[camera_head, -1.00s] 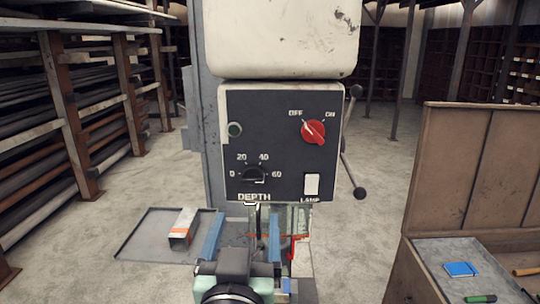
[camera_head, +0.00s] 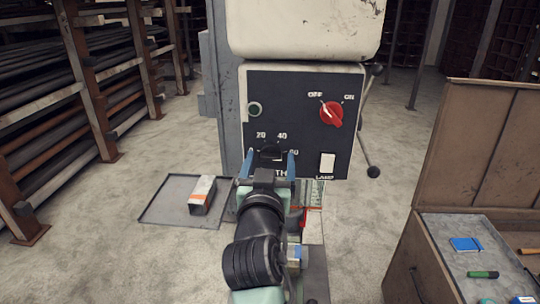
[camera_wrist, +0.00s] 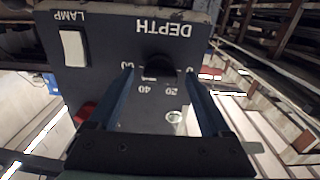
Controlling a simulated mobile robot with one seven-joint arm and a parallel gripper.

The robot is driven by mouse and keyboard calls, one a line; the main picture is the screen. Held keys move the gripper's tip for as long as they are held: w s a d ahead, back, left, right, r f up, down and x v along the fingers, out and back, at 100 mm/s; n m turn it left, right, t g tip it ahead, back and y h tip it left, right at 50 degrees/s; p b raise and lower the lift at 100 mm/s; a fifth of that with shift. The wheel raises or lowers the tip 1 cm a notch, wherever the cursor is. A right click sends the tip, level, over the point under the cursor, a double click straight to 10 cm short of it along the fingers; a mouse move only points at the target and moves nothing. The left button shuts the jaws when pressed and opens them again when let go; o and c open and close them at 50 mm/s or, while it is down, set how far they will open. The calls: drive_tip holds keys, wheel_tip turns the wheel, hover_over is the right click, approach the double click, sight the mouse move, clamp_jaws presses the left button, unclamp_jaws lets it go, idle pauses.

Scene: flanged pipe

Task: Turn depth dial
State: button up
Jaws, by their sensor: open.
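The depth dial (camera_head: 271,152) is a black knob low on the dark control panel, below white scale numbers. My gripper (camera_head: 266,158) is in front of it, open, with one blue finger on each side of the dial. In the wrist view, which shows the panel upside down, the dial (camera_wrist: 160,66) lies between the two finger ends. Whether the fingers touch it cannot be told. Part of the DEPTH label and the 0 mark are hidden behind my gripper in the head view. The dial's pointer is not clear.
On the same panel are a red OFF/ON switch (camera_head: 331,114), a white lamp switch (camera_head: 327,163) and a round green button (camera_head: 254,110). A lever handle (camera_head: 369,135) sticks out at right. A tray (camera_head: 160,212) with a box (camera_head: 202,195) is at lower left.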

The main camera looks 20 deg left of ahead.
drive_tip(key=shift+w, duration=0.2)
clamp_jaws()
idle(0.4)
drive_tip(key=shift+n, duration=0.3)
drive_tip(key=n+b, duration=0.1)
drive_tip(key=n, duration=0.4)
drive_tip(key=n+b, duration=0.1)
drive_tip(key=n, duration=0.5)
drive_tip(key=shift+a, duration=0.1)
idle(0.3)
